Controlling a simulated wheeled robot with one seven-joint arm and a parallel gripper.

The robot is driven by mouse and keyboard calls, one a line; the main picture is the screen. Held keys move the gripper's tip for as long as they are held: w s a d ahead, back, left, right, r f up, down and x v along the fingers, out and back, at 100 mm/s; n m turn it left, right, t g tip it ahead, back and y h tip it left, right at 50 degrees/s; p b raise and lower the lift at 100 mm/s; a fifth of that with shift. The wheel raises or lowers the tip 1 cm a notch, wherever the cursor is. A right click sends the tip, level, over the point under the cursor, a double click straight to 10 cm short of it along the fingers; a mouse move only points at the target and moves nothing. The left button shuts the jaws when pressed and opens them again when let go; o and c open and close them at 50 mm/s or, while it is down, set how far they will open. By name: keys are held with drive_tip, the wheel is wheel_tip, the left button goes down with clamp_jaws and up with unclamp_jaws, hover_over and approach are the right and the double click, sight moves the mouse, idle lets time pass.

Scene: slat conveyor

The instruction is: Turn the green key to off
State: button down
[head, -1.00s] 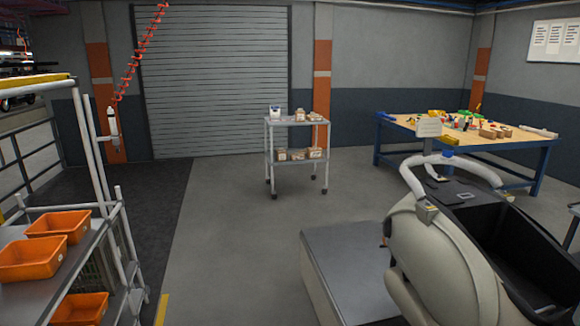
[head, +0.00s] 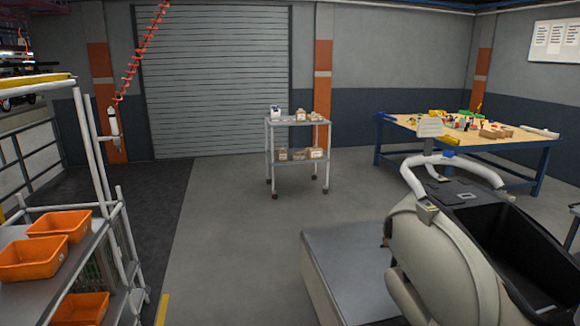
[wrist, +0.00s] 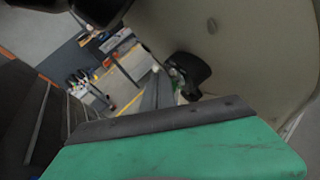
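I cannot make out a green key in the head view or the wrist view. The wrist view shows a large, scuffed green surface (wrist: 185,155) with a dark strip along its upper edge, close to the camera; I cannot tell what it belongs to. Dark rounded shapes along the top left of the wrist view may be parts of my gripper, but its fingertips and opening are not clear. The head view shows no gripper.
A shelf cart with orange bins (head: 35,258) stands at the left. A small trolley (head: 297,123) with boxes stands before the roller shutter (head: 215,75). A workbench (head: 515,152) with small parts stands at the right. The floor (head: 235,235) in the middle is clear.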

drive_tip(key=shift+f, duration=0.45)
drive_tip(key=r+p+v, duration=0.1)
drive_tip(key=p+v, duration=0.4)
drive_tip(key=v, duration=0.3)
drive_tip(key=shift+r, duration=0.3)
idle(0.4)
drive_tip(key=shift+a, duration=0.1)
